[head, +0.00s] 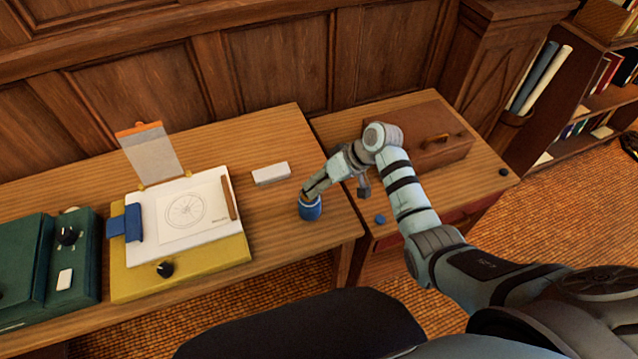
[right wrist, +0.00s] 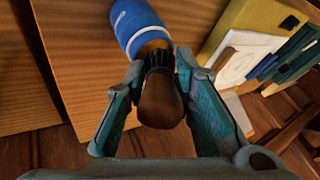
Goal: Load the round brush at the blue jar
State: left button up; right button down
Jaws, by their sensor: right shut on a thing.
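The blue jar (head: 311,210) stands near the front right corner of the wooden desk. My right gripper (head: 308,193) is just above it, pointing down. In the right wrist view the gripper (right wrist: 160,68) is shut on the round brush (right wrist: 160,100), which has a dark brown handle. In the head view the gripper hides the brush. My left gripper is not in view.
A white drawing board (head: 208,238) with a wheel sketch and brown stick lies on a yellow base (head: 225,255). A white block (head: 271,174) lies behind the jar. A blue cap (head: 380,219) and brown case (head: 425,140) sit on the right cabinet. A green box (head: 35,260) stands left.

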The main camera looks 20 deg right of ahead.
jog(key=shift+f, duration=0.4)
jog(key=shift+f, duration=0.1)
dwell(1.3)
notch_tip(320, 180, up, 3)
jog(key=p, duration=0.3)
jog(key=shift+f, duration=0.2)
jog(key=shift+r, duration=2.25)
